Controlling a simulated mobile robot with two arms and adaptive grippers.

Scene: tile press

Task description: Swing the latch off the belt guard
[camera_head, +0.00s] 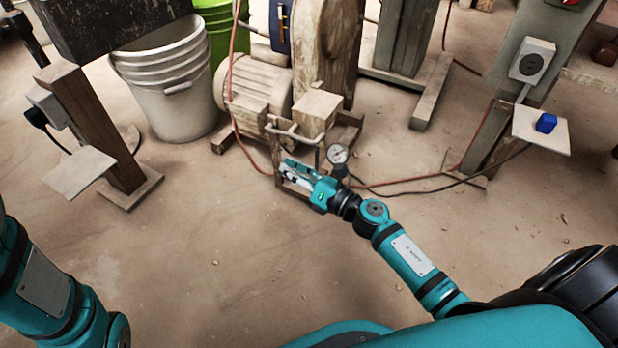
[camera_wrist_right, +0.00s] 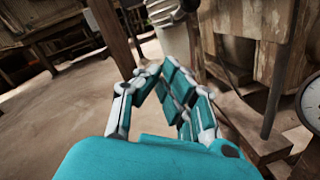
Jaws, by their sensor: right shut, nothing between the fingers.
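A tall wooden cover with a rounded top (camera_head: 322,45), perhaps the belt guard, stands behind the motor. I cannot make out a latch on it. A bent metal handle or pipe (camera_head: 291,133) shows at the front of the wooden box by the motor; I cannot tell whether it is the latch. My right gripper (camera_head: 288,170) is in front of this unit, low and left of the gauge, shut and empty. In the right wrist view its fingers (camera_wrist_right: 160,72) come together with nothing between them. My left arm shows at the lower left, but its gripper is out of view.
A dusty motor (camera_head: 255,88) and a dial gauge (camera_head: 338,155) are close to my right gripper. White stacked buckets (camera_head: 172,90) stand left. Posts carry a small shelf (camera_head: 80,172) at left and a blue knob (camera_head: 546,122) at right. Hoses cross the floor; its middle is clear.

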